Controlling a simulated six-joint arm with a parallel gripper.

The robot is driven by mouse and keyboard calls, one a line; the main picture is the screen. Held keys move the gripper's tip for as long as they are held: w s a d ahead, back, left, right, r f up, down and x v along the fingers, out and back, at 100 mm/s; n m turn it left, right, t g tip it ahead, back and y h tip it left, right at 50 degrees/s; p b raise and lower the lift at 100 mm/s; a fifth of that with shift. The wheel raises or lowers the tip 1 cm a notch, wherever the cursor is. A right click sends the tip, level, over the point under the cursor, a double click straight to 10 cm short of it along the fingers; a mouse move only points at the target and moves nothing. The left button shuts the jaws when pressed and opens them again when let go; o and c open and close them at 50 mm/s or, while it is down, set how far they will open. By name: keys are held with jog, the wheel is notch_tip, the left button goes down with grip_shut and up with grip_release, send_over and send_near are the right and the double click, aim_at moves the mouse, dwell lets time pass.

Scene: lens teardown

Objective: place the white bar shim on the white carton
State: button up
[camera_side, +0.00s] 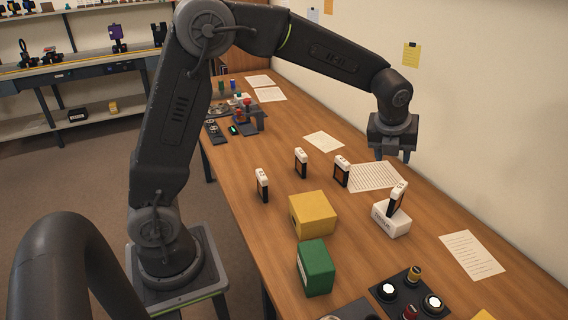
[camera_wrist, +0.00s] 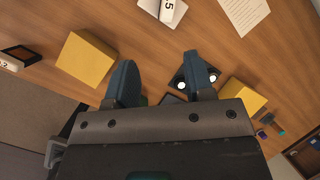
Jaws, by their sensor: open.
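The white carton (camera_side: 391,222) lies on the table right of centre. A small black piece with a white, marked top (camera_side: 397,193) stands upright and slightly tilted on it. In the wrist view the carton (camera_wrist: 150,6) shows at the top edge, with the white marked top (camera_wrist: 168,9) over it. This piece may be the white bar shim, but I cannot tell for sure. My gripper (camera_side: 393,156) is open and empty, high above the table and apart from the carton. Its two fingers also show in the wrist view (camera_wrist: 158,65).
Similar white-topped pieces stand at the left (camera_side: 262,186), the back (camera_side: 300,164) and the middle (camera_side: 341,172). A yellow box (camera_side: 312,215) and a green box (camera_side: 316,268) stand left of the carton. A dark tray (camera_side: 410,292) with knobs is in front. Paper sheets (camera_side: 472,255) lie flat.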

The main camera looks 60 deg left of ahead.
jog(key=s+r+n, duration=0.4)
jog(key=s+n, duration=0.4)
jog(key=s+r+n, duration=0.3)
jog(key=s+n, duration=0.4)
jog(key=s, duration=0.2)
jog(key=s+f+n+t+h, duration=0.1)
jog(key=s+n, duration=1)
jog(key=n, duration=0.1)
jog(key=shift+s+d+f+h, duration=0.25)
jog(key=shift+s+f+h, duration=0.05)
jog(key=shift+s+f, duration=0.1)
